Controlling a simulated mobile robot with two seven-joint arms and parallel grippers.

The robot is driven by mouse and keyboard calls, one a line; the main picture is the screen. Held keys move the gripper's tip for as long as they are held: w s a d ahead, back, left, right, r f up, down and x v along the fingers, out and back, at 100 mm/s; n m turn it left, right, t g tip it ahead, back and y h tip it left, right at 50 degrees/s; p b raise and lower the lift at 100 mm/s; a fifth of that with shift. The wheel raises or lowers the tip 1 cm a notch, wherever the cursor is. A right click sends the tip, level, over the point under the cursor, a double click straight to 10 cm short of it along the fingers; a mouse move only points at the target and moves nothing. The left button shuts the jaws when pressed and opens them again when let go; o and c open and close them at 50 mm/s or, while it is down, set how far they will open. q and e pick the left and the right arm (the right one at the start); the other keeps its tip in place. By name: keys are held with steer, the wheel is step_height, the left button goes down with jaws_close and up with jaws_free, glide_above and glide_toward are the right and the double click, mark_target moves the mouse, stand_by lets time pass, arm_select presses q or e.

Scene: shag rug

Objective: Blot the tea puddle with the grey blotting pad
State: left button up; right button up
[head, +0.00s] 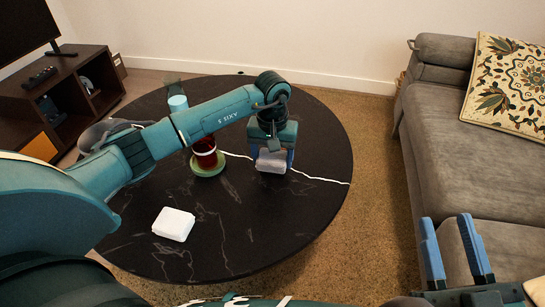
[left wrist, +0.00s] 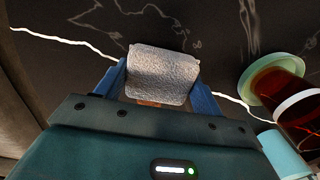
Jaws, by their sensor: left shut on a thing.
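The grey blotting pad (head: 271,161) is held between the blue fingers of my left gripper (head: 273,157), over the right part of the dark round table (head: 225,250). The pad also shows in the left wrist view (left wrist: 162,74), gripped at its two sides. I cannot tell whether its underside touches the table. I cannot clearly make out the tea puddle; a small brownish patch shows at the pad's near edge in the left wrist view. My right gripper (head: 447,222) is open and empty at the lower right, away from the table.
A glass of red-brown tea (head: 205,154) stands on a green saucer (head: 209,171), left of the pad. A light-blue cup (head: 178,103) is behind it. A white folded cloth or pad (head: 173,224) lies at the table's front left. A grey sofa (head: 450,140) stands right.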

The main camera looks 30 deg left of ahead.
mark_target(272, 156)
arm_select(q)
steer(key=shift+r+p, duration=1.45)
steer(key=shift+r, duration=1.1)
